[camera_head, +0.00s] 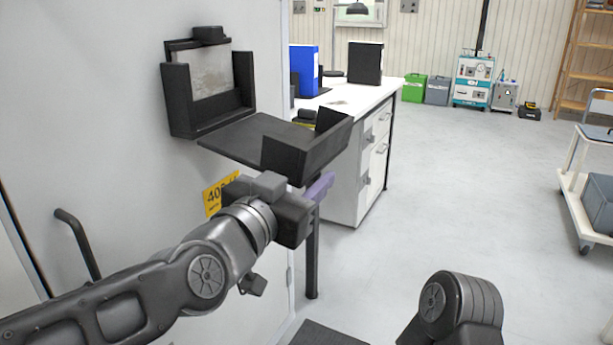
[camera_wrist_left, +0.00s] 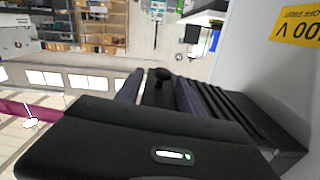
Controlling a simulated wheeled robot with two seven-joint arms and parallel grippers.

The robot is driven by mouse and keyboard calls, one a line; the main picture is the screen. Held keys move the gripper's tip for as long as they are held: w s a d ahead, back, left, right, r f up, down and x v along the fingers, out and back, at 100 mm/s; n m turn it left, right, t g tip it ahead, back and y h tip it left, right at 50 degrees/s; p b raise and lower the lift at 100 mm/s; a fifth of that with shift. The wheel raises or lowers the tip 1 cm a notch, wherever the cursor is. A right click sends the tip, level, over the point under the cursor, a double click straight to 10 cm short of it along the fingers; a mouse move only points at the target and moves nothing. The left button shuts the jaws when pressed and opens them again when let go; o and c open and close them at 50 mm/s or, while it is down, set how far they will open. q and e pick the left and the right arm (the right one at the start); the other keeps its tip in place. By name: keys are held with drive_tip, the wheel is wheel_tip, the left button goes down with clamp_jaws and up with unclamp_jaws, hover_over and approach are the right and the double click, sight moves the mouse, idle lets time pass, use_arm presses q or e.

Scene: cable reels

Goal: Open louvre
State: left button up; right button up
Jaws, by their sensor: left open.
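The black louvre (camera_head: 208,128) is mounted on a pale grey panel at the left of the head view. A flat black flap (camera_head: 235,138) sticks out from it, with an upright black edge piece (camera_head: 318,148) at its outer end. In the left wrist view a black ribbed part (camera_wrist_left: 245,118) and a small dark knob (camera_wrist_left: 161,74) show near my fingers. My left gripper (camera_head: 322,187) is just below the outer end of the flap. Its purple fingers are apart in the wrist view (camera_wrist_left: 160,92); contact is unclear. My right gripper is not in view.
A yellow label (camera_head: 220,193) is on the panel below the louvre, and a black handle (camera_head: 78,243) is lower left. A white bench (camera_head: 345,175) with binders stands behind. A trolley (camera_head: 590,205) is at the right. The middle floor is clear.

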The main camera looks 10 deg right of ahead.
use_arm(q)
drive_tip(key=b+v, duration=0.1)
drive_tip(key=v, duration=0.6)
drive_tip(key=shift+s, duration=0.15)
drive_tip(key=shift+a, duration=0.1)
